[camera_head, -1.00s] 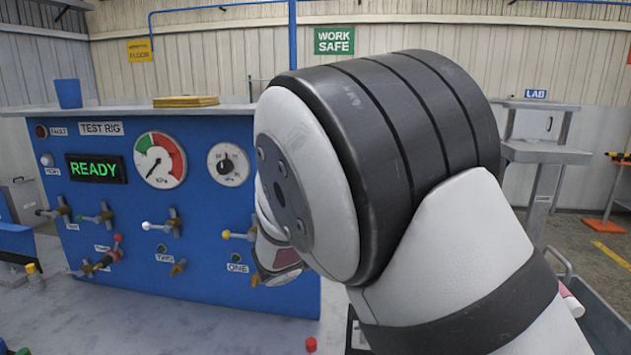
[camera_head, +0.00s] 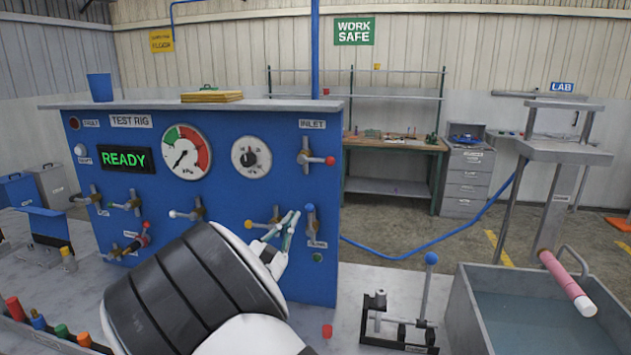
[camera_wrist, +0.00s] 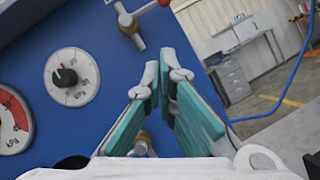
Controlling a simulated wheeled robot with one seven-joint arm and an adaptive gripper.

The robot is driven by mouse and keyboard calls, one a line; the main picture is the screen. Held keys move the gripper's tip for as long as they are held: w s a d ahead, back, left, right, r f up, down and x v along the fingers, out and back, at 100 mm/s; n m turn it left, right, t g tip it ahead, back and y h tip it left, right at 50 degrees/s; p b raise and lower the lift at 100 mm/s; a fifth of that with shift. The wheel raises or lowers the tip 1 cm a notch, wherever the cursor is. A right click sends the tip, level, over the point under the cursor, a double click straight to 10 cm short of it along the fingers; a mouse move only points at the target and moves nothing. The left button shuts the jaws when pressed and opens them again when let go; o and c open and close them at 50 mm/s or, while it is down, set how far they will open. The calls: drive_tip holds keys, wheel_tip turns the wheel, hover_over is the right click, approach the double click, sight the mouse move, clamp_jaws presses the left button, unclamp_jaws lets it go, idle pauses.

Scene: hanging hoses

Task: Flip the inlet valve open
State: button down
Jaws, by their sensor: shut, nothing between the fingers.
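The inlet valve (camera_head: 312,157) sits at the upper right of the blue test rig panel, under the INLET label (camera_head: 312,124). Its lever points right, roughly level, and ends in a red knob (camera_head: 330,161). In the wrist view the valve (camera_wrist: 130,22) is at the top edge, with part of the red knob cut off. My gripper (camera_head: 290,219) is below and a little left of the valve, apart from it, in front of the lower panel. In the wrist view my gripper (camera_wrist: 165,68) has its teal fingers together at the tips, with nothing held.
A yellow-knobbed valve (camera_head: 262,222) and a blue-knobbed valve (camera_head: 311,220) are close to my gripper. A dial (camera_head: 250,158) is left of the inlet valve. A stand with a blue ball (camera_head: 430,260) and a water tank (camera_head: 535,300) are right.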

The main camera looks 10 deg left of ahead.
sight(317, 160)
drive_tip(key=s+d+r+p+x, duration=0.1)
drive_tip(key=r+p+x, duration=0.1)
drive_tip(key=x, duration=1.1)
drive_tip(key=shift+s+d+p, duration=0.2)
drive_tip(key=shift+s+p, duration=0.05)
drive_tip(key=shift+p, duration=0.1)
drive_tip(key=shift+r, duration=0.15)
drive_tip(key=shift+n, duration=0.4)
drive_tip(key=shift+r+n+b, duration=0.15)
drive_tip(key=shift+n+b, duration=0.15)
